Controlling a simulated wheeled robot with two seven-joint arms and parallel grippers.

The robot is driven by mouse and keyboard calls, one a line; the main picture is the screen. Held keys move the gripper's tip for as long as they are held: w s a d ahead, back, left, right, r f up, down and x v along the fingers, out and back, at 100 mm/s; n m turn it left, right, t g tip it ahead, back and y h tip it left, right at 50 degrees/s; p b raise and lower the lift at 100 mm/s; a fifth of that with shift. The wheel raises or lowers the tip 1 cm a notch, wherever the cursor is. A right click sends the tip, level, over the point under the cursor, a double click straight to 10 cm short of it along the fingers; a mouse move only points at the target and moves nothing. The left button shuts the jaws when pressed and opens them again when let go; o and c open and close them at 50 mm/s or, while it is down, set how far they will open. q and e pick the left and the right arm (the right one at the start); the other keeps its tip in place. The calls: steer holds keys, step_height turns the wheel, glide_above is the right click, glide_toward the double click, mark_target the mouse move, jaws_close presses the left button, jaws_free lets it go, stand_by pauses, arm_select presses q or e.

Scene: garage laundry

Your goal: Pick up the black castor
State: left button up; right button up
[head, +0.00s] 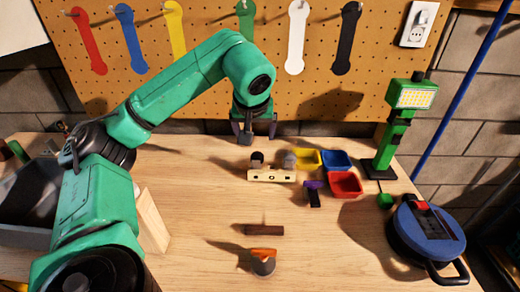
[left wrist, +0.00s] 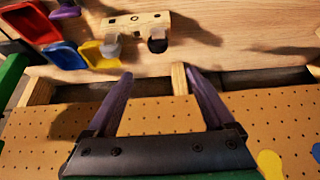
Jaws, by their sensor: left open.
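The black castor (head: 257,160) stands at the left end of a pale wooden block (head: 271,175), on its far side. A grey castor (head: 289,160) is at the block's right end. In the left wrist view the black castor (left wrist: 157,44) is ahead of the fingertips, roughly in line with the gap between them. My left gripper (head: 254,130) points down near the pegboard, behind the castors. Its two fingers (left wrist: 157,76) are apart with nothing between them. My right gripper does not show.
Yellow (head: 308,160), blue (head: 337,160) and red (head: 345,185) bins stand right of the block. A purple-and-black tool (head: 314,194) lies before them. A green lamp (head: 385,150) and a blue reel (head: 428,235) are farther right. The front centre holds a dark bar (head: 264,230) and an orange-topped item (head: 263,262).

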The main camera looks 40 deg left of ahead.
arm_select(q)
steer(key=p, duration=0.2)
glide_toward(257, 153)
step_height(257, 153, down, 3)
steer(key=x, duration=0.2)
steer(key=p+x, duration=0.1)
steer(key=x, duration=0.2)
steer(key=w+p+x, duration=0.1)
steer(key=x, duration=0.1)
steer(key=shift+a+r, duration=0.15)
steer(key=shift+a, duration=0.2)
steer(key=shift+w+a+f, duration=0.1)
steer(key=shift+w+f, duration=0.05)
steer(key=shift+f, duration=0.05)
steer(key=c, duration=1.3)
jaws_close()
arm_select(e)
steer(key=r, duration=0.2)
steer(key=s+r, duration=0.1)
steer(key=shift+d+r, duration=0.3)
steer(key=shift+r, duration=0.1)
arm_select(q)
steer(key=shift+r, duration=0.2)
